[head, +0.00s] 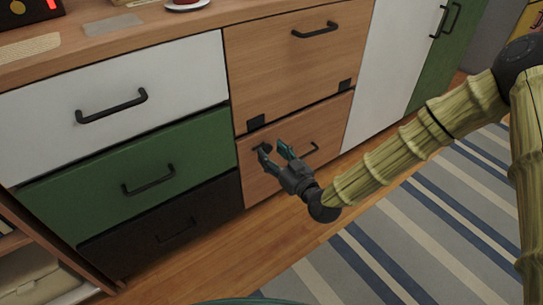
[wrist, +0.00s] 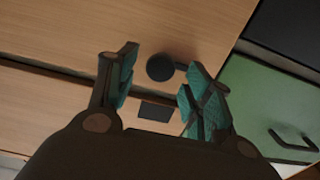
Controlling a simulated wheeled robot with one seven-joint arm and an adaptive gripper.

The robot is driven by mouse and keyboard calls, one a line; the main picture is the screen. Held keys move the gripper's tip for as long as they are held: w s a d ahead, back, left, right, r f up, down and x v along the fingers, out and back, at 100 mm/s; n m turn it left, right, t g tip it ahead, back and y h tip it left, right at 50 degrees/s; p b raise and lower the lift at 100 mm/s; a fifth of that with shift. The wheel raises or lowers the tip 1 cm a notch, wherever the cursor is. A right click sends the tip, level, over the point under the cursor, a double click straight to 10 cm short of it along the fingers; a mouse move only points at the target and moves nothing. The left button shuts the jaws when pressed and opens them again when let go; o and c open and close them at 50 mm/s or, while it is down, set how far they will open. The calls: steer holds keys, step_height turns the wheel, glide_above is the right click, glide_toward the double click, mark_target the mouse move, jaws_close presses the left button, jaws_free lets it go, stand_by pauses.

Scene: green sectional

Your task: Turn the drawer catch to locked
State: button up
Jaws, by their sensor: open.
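The drawer catch shows in the wrist view as a dark round knob (wrist: 160,67) with a short arm pointing right, partly hidden by a finger. It is on the lower wooden drawer (head: 262,182). A dark square plate (wrist: 155,112) is across the seam, on the upper wooden drawer; it also shows in the head view (head: 256,122). My gripper (head: 272,151) is open, its teal-padded fingers on either side of the knob in the wrist view. Contact cannot be told. In the head view the fingers are in front of the lower drawer's upper left and partly cover the catch.
A dark bar handle (head: 306,155) on the lower drawer is just right of my gripper. A green drawer (head: 125,178) and a dark drawer (head: 170,228) are to the left. The wooden floor (head: 250,248) and striped rug (head: 400,240) in front are clear.

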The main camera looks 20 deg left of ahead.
steer(key=shift+w+a, duration=0.3)
steer(key=shift+a, duration=0.1)
steer(key=c, duration=1)
